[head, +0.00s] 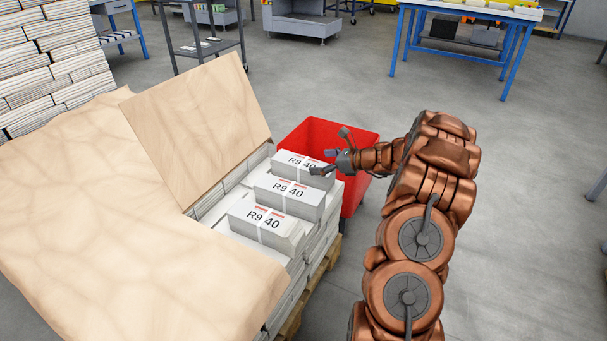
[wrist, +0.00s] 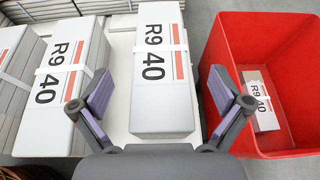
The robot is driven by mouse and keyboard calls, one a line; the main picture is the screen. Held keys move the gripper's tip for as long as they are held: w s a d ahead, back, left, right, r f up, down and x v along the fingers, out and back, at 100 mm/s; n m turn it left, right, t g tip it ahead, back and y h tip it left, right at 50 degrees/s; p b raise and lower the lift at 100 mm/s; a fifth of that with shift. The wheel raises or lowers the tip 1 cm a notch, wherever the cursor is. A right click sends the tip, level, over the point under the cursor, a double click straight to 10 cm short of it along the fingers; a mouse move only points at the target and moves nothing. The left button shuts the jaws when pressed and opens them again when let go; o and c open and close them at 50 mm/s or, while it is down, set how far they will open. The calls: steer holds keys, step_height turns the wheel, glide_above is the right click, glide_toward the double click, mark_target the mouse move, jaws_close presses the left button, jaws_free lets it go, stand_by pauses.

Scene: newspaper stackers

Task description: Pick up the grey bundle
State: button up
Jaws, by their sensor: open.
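Several grey-white bundles carry an "R9 40" label with red bars and a pale strap. In the head view three lie in a row on top of the pallet stack: a near one (head: 266,229), a middle one (head: 289,197) and a far one (head: 303,168). My gripper (head: 331,152) is open and empty by the far bundle's right end. In the wrist view its spread fingers (wrist: 160,88) straddle a bundle (wrist: 162,75), with gaps visible on both sides. Another bundle (wrist: 65,85) lies to the left. I cannot tell the height gap between fingers and bundle.
A red bin (head: 352,197) stands right behind the pallet stack; the wrist view shows a labelled bundle (wrist: 262,102) inside it. Brown paper sheets (head: 195,130) cover the stack's left part, one raised. A blue-legged table (head: 468,10) stands farther back. The floor at right is clear.

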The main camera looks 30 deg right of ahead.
mark_target(302, 162)
steer(key=b+x, duration=0.2)
steer(key=x, duration=0.2)
steer(key=shift+f, duration=0.2)
steer(key=shift+w+a, duration=0.2)
steer(key=shift+w, duration=0.15)
steer(key=shift+r, duration=0.1)
steer(key=c, duration=1.9)
steer(key=shift+r, duration=0.1)
step_height(302, 162, up, 10)
steer(key=p, duration=0.4)
